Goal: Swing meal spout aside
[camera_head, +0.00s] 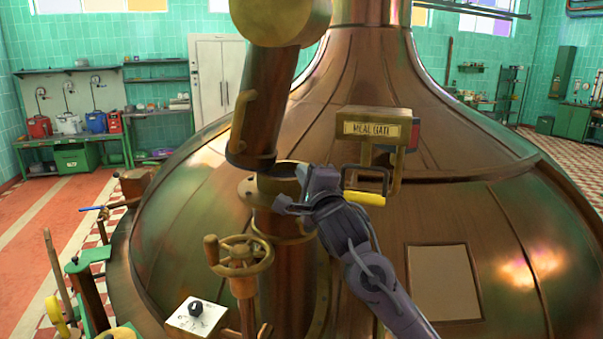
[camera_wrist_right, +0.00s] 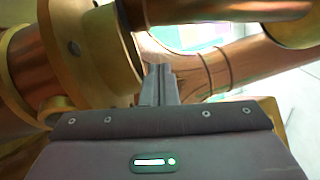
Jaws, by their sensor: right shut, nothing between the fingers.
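The meal spout (camera_head: 262,105) is a copper pipe with a brass ball at its top and a small brass handle (camera_head: 243,118) on its left side. It leans, and its lower end sits just above the flanged copper inlet pipe (camera_head: 275,185), slightly to the left of it. My right gripper (camera_head: 290,203) is shut and empty, beside the inlet pipe just below the spout's lower end. In the right wrist view its closed fingers (camera_wrist_right: 160,82) point toward copper pipework with brass collars (camera_wrist_right: 105,55); I cannot tell whether they touch it. My left gripper is out of view.
The copper kettle dome (camera_head: 460,180) fills the middle. A "MEAL GATE" sign box (camera_head: 375,128) with a yellow-gripped lever (camera_head: 364,197) stands right of the spout. A brass handwheel (camera_head: 240,255) and a white knob panel (camera_head: 196,315) are at lower left.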

